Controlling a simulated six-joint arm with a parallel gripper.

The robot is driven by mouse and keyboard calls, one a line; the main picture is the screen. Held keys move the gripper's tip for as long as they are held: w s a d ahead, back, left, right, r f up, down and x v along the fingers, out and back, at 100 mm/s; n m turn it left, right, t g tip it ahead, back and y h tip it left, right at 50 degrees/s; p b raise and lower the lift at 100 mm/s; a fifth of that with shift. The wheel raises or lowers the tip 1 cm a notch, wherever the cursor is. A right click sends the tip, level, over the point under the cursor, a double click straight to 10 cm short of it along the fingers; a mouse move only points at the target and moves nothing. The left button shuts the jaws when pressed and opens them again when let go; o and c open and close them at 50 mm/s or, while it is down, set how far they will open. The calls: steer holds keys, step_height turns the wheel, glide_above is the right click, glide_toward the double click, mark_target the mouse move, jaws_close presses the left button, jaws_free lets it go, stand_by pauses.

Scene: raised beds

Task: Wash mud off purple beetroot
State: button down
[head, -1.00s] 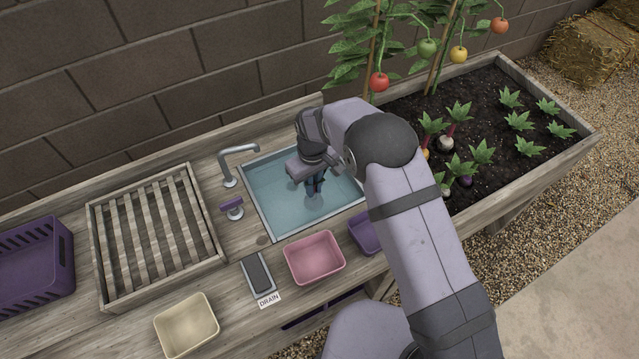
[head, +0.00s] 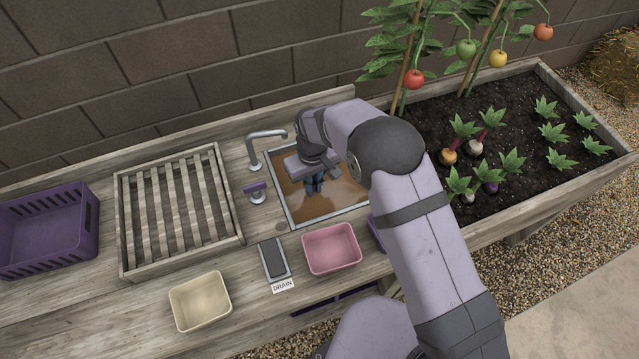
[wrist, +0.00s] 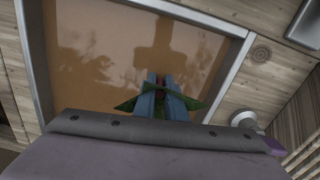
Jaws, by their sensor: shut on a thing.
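My gripper (head: 314,187) points down into the metal-rimmed sink (head: 279,196), which holds cloudy brown water (head: 341,195). In the wrist view my gripper (wrist: 165,97) is shut on a leafy plant top. Green leaves (wrist: 128,104) stick out on both sides of the blue fingers, with a little dark red between them. I take this to be the purple beetroot; its root is hidden under or behind the fingers and the murky water, so I cannot tell how muddy it is.
A tap (head: 262,150) and purple handle (head: 255,190) stand left of the sink. A slatted wooden rack (head: 180,205), purple basket (head: 50,235), cream tub (head: 200,300), pink tub (head: 331,248) and DRAIN pedal (head: 274,261) surround it. A planted soil bed (head: 515,125) lies right.

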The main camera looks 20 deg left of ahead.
stand_by(0.5)
steer(key=w+d, duration=0.7)
stand_by(0.9)
steer(key=shift+a, duration=0.1)
steer(key=shift+s+a, duration=3.5)
steer(key=shift+s, duration=0.1)
steer(key=shift+w+d, duration=0.1)
steer(key=w+d, duration=0.3)
steer(key=shift+w+d, duration=0.2)
steer(key=shift+w, duration=0.05)
steer(key=shift+r, duration=0.1)
